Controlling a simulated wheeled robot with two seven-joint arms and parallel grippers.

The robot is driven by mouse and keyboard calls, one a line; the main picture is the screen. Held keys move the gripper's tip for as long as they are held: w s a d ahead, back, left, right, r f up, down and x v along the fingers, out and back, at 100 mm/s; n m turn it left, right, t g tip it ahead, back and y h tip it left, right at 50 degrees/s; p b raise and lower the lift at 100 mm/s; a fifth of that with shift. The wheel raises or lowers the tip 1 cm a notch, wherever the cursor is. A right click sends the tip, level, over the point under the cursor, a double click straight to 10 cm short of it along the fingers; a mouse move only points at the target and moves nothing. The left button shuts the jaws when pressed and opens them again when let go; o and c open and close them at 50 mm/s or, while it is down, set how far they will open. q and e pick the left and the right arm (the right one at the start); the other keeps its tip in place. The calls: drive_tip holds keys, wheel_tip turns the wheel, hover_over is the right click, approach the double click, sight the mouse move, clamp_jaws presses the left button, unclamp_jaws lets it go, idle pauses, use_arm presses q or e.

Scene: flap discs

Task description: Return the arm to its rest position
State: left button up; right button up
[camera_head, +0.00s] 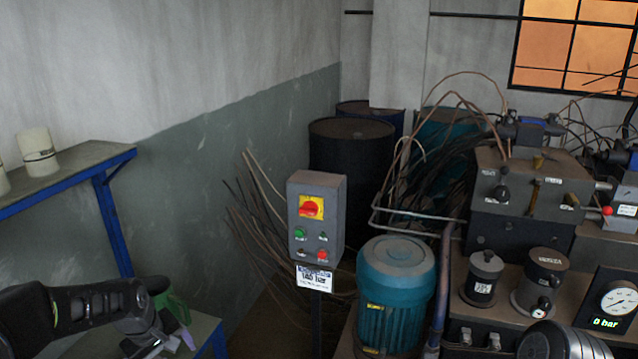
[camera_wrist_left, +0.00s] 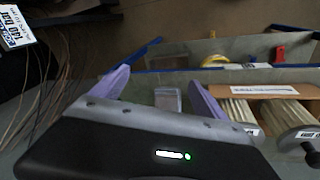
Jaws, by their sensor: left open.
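My left arm (camera_head: 85,305) comes in at the lower left of the head view, black and bent, over the grey bench. My left gripper (camera_wrist_left: 158,88) has two purple fingers spread wide apart in the wrist view, with nothing held between them. A small grey block-like thing (camera_wrist_left: 168,100) shows beyond and between the fingers; I cannot tell how far off it is. In the head view the gripper is partly cut off by the lower edge.
A blue-edged bench (camera_head: 205,330) carries a green item (camera_head: 172,303). In the wrist view, stacked discs (camera_wrist_left: 238,112) stand right of the fingers. A blue-framed shelf (camera_head: 60,178) is above the arm. A grey switch box (camera_head: 317,215) and a teal motor (camera_head: 392,290) stand to the right.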

use_arm(q)
drive_tip(key=s+d+f+m+t+h, duration=0.1)
drive_tip(key=s+d+f+m, duration=0.25)
drive_tip(key=d+f, duration=0.5)
drive_tip(key=s+d+f+m+h, duration=0.1)
drive_tip(key=s+d+f+m, duration=0.25)
drive_tip(key=d+f, duration=0.5)
drive_tip(key=s+d+f+g, duration=0.1)
drive_tip(key=s+d+f, duration=0.1)
drive_tip(key=s, duration=0.4)
drive_tip(key=s+d+f+m+g+h, duration=0.1)
drive_tip(key=s+d+f, duration=0.2)
drive_tip(key=s, duration=0.3)
drive_tip(key=s+d+f+g, duration=0.1)
drive_tip(key=s+d+f, duration=0.2)
drive_tip(key=s, duration=0.4)
drive_tip(key=shift+d+h, duration=0.4)
drive_tip(key=shift+d, duration=0.5)
drive_tip(key=shift+s, duration=0.1)
